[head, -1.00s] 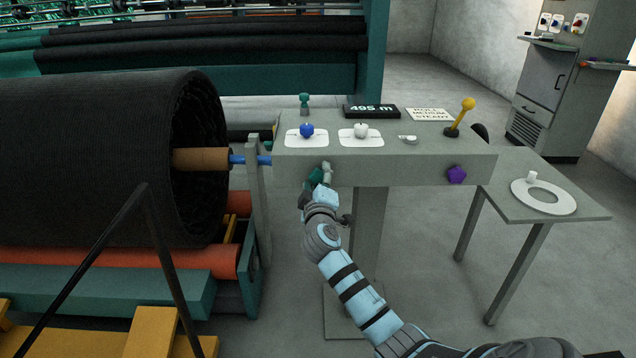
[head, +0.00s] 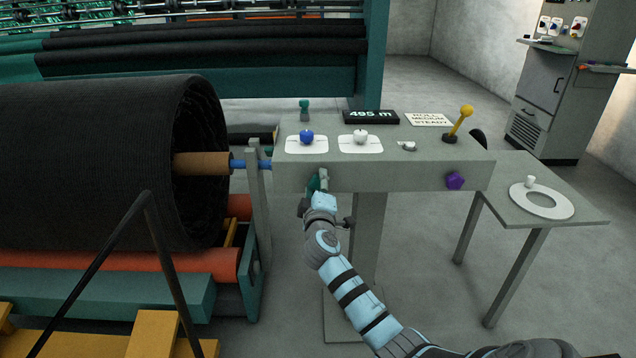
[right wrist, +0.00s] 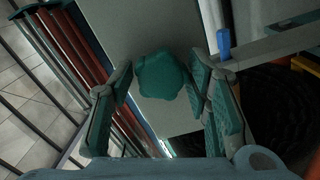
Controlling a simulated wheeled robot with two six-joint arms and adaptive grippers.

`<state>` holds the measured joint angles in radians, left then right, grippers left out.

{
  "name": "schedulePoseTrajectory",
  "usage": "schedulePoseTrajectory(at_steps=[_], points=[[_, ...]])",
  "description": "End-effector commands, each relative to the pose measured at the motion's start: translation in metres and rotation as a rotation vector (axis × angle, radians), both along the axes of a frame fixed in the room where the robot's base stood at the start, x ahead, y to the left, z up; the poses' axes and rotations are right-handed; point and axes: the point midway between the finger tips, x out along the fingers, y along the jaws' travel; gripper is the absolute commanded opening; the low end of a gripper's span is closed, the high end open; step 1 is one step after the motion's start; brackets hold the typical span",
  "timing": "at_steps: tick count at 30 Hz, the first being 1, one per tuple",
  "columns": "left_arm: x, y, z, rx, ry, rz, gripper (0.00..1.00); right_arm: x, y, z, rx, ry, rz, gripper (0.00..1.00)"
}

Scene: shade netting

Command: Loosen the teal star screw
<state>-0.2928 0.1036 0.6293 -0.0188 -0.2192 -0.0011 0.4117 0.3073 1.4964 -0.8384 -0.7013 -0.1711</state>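The teal star screw (right wrist: 161,75) shows in the right wrist view as a rounded, lobed knob against the grey front of the control box. My right gripper (right wrist: 164,82) is open, with one finger on each side of the screw. Narrow gaps seem to show between the finger pads and the knob; I cannot tell if either finger touches it. In the head view my right gripper (head: 318,182) is at the lower left front of the control box (head: 400,176) and largely hides the screw there. My left gripper is not in view.
A blue knob (head: 307,136), a white knob (head: 360,136) and a yellow-topped lever (head: 460,121) stand on the box. A purple knob (head: 454,181) is on its front right. A big black roll (head: 110,160) is left; a side table (head: 560,212) is right.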

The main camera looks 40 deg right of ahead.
Motion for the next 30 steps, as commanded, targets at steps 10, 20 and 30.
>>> schedulePoseTrajectory(at_steps=[10,20,30], points=[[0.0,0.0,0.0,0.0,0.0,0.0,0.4,-0.001,0.001,-0.001,0.001,-0.001,0.0,0.53],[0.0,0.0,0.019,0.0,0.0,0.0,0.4,-0.03,0.023,0.0,0.003,-0.001,0.002,0.53],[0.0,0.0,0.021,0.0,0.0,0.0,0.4,-0.04,0.03,-0.001,0.001,-0.002,0.0,0.53]])
